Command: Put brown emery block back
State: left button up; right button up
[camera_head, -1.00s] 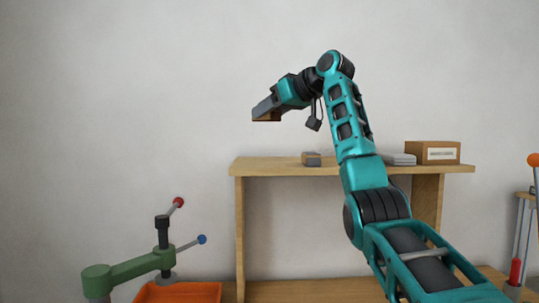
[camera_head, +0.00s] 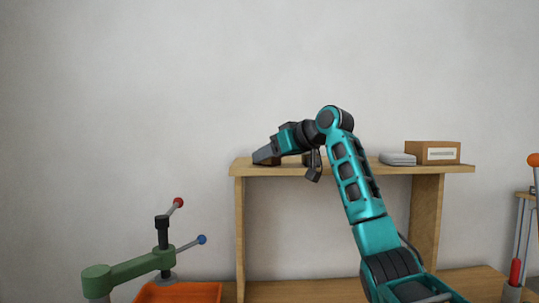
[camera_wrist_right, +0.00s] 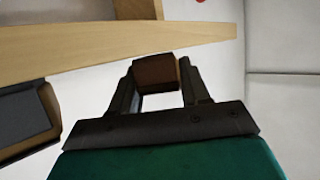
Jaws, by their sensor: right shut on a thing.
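My right gripper (camera_head: 262,157) is at the left end of the wooden shelf top (camera_head: 355,172), low over the board. In the right wrist view my right gripper (camera_wrist_right: 156,85) is shut on the brown emery block (camera_wrist_right: 155,71), which sits between its two fingers. The block overlaps the edge of a pale wooden board (camera_wrist_right: 90,45) in that view. I cannot tell whether the block touches the shelf. The block is hidden by the gripper in the head view. My left gripper is not in view.
A grey-topped block with brown sides (camera_wrist_right: 25,118) lies left of my gripper in the wrist view. Grey flat pads (camera_head: 397,159) and a labelled brown box (camera_head: 433,152) stand on the shelf's right part. A green clamp (camera_head: 130,268) and an orange tray (camera_head: 180,292) are lower left.

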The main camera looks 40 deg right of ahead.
jog(key=shift+f, duration=0.2)
jog(key=o, duration=1.1)
jog(key=shift+r, duration=0.1)
jog(key=shift+c, duration=0.2)
jog(key=shift+r, duration=0.25)
jog(key=a+b+v, duration=0.1)
jog(key=v, duration=1.1)
jog(key=shift+d+b, duration=0.35)
jog(key=shift+d, duration=0.1)
jog(key=shift+f, duration=0.1)
